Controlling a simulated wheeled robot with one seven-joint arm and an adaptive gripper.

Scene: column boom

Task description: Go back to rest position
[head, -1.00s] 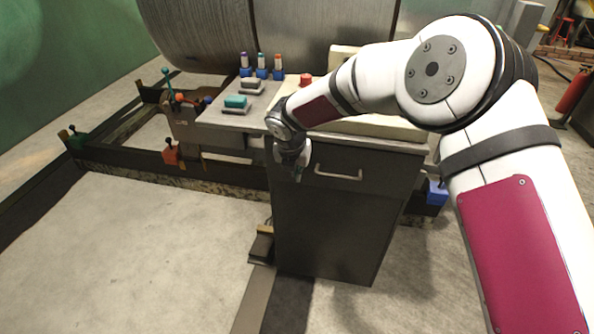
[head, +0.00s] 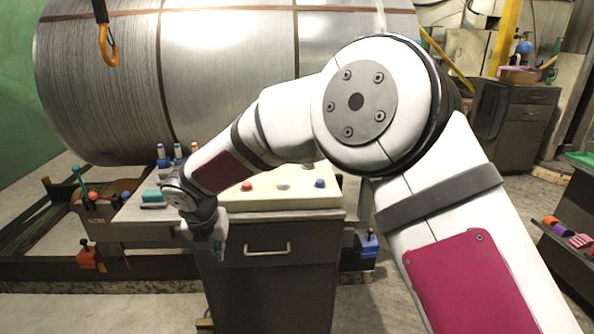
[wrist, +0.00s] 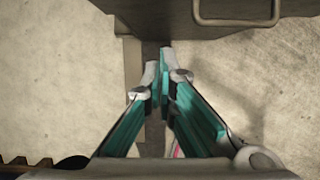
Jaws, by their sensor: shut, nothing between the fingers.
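My gripper (head: 219,248) hangs pointing down just in front of the dark drawer cabinet (head: 270,290), left of its drawer handle (head: 267,250). In the wrist view my gripper (wrist: 165,62) shows its teal-lined fingers meeting at the tips, with nothing between them. Concrete floor (wrist: 60,70) lies below it. My arm crosses the middle of the head view and hides part of the cabinet top.
The pale cabinet top (head: 300,200) carries a red, a grey and a blue knob. A large wound metal coil (head: 100,95) stands behind. An orange hook (head: 107,45) hangs upper left. Shelves with coloured items (head: 568,235) stand at right.

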